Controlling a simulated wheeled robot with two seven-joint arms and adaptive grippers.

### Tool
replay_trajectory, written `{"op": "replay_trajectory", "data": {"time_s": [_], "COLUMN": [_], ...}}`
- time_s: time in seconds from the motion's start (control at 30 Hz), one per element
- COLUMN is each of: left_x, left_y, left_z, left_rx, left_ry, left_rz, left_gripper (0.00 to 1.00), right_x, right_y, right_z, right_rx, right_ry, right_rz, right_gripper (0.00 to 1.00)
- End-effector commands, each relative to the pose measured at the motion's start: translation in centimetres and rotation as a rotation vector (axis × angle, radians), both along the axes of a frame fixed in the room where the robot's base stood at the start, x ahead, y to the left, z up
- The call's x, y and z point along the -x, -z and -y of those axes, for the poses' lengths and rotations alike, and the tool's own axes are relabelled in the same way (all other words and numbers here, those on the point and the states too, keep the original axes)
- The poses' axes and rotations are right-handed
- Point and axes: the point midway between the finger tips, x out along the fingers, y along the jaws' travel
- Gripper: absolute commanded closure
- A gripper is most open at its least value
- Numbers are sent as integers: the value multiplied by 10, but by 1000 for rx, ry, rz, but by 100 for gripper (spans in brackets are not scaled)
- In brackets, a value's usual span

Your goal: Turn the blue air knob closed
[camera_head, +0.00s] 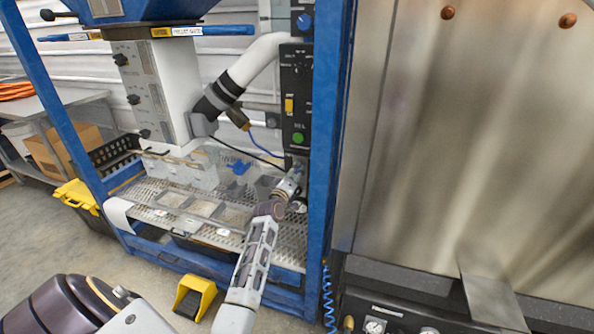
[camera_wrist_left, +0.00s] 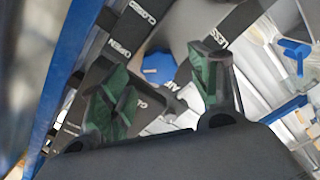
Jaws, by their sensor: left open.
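The blue air knob (camera_wrist_left: 158,68) shows in the left wrist view, just beyond and between the fingertips of my left gripper (camera_wrist_left: 163,85). Black strips around it carry white lettering, with OPEN and CLOSED readable. My left gripper is open, with one dark green finger pad on each side of the knob. I cannot tell whether either pad touches it. In the head view my left arm reaches up to the lower end of the black control panel (camera_head: 297,100), where the left gripper (camera_head: 297,168) is small and the air knob is hidden. My right gripper is not in view.
A blue frame post (camera_head: 331,150) stands close to the right of my left arm. A blue T-shaped handle (camera_head: 238,167) is left of the gripper. A perforated shelf (camera_head: 150,190) with trays lies below. A large metal cabinet (camera_head: 460,130) fills the right.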

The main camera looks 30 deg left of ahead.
Motion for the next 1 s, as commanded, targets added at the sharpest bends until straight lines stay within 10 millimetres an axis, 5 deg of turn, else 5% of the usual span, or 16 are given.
{"op": "replay_trajectory", "data": {"time_s": [0.5, 1.0], "left_x": [-36, -40], "left_y": [0, 0], "left_z": [-9, -10], "left_rx": [0, 0], "left_ry": [-1, -1], "left_rz": [1, 1], "left_gripper": [38, 43], "right_x": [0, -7], "right_y": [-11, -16], "right_z": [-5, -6], "right_rx": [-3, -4], "right_ry": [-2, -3], "right_rz": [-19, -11], "right_gripper": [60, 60]}}
